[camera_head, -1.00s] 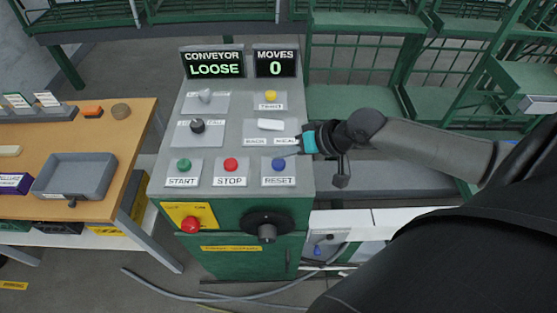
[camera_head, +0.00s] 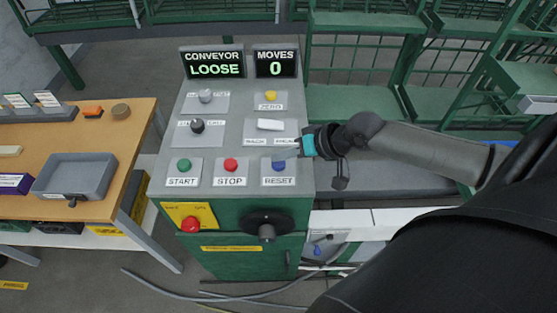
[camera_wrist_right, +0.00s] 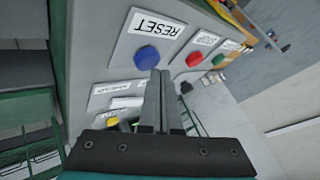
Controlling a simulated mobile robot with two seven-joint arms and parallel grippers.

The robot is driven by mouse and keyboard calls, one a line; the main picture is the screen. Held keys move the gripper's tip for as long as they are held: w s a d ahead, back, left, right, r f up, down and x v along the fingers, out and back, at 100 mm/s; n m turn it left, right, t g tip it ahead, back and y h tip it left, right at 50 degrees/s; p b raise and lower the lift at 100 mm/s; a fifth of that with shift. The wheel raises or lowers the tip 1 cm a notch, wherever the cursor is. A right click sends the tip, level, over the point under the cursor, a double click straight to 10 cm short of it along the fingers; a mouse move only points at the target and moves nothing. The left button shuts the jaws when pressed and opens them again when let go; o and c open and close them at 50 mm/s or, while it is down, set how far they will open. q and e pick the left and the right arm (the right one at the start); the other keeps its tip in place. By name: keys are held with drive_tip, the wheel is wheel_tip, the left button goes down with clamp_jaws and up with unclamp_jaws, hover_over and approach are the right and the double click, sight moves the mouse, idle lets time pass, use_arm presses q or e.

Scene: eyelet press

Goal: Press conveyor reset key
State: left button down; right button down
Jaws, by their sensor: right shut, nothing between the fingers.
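The blue RESET key (camera_head: 279,165) sits at the lower right of the grey control panel (camera_head: 221,140). In the right wrist view the blue key (camera_wrist_right: 147,57) lies just beyond and left of the fingertips. My right gripper (camera_head: 291,151) reaches in from the right, with its fingers over the panel just above the blue key; the head view does not show clearly whether they touch. In the wrist view my right gripper (camera_wrist_right: 160,78) has its fingers together and empty. My left gripper is not in view.
Near RESET are the red STOP key (camera_head: 231,165), green START key (camera_head: 184,165), white rocker (camera_head: 270,124) and yellow ZERO key (camera_head: 271,97). The displays read CONVEYOR LOOSE (camera_head: 214,64) and MOVES 0 (camera_head: 275,62). A wooden table (camera_head: 120,140) stands at left.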

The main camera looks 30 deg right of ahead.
sight(283, 166)
drive_tip(key=shift+f, duration=0.6)
idle(0.7)
idle(0.4)
drive_tip(key=shift+r+p, duration=0.95)
drive_tip(key=shift+p, duration=0.05)
wheel_tip(283, 166, up, 5)
drive_tip(key=p, duration=0.6)
drive_tip(key=shift+r, duration=0.1)
idle(0.4)
